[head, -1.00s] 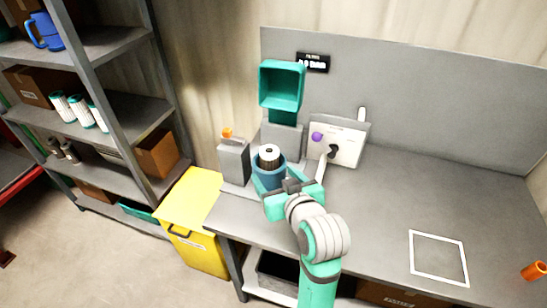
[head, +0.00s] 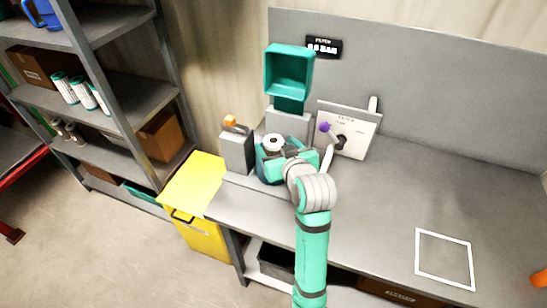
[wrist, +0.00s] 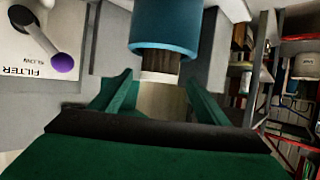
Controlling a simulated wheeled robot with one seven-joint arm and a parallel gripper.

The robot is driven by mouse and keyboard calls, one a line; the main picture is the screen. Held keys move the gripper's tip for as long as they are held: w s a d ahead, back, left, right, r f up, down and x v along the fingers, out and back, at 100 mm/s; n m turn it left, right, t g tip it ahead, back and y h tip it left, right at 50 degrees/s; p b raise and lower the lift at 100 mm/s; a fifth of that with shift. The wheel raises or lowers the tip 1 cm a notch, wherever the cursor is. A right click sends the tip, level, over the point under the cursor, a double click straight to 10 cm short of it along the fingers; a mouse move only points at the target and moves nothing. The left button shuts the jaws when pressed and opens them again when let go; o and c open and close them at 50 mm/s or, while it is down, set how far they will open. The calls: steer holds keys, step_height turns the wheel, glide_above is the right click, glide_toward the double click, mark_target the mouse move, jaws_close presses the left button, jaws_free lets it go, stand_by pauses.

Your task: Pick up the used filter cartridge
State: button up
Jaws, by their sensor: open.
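The used filter cartridge (head: 273,141) stands upright in the blue housing (head: 262,170) on the bench, its pale ring-shaped top showing in the head view. My gripper (head: 284,154) is at the housing's mouth and hides much of the cartridge's side. In the wrist view, which looks inverted, the cartridge (wrist: 161,98) sticks out of the blue housing (wrist: 165,28), with a brownish band beside the rim and a beige part beyond. The open fingers of my gripper (wrist: 160,85) lie on either side of it, with gaps visible.
A teal open box (head: 289,70) stands behind the housing. A grey block with an orange top (head: 237,150) is to the left. A panel with a purple-knobbed lever (head: 350,130) is close on the right. A yellow bin (head: 195,190) stands left of the bench. The bench's right side is mostly clear.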

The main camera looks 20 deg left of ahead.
mark_target(275, 143)
steer(key=shift+x, duration=1.65)
steer(key=shift+w+d, duration=0.1)
jaws_close()
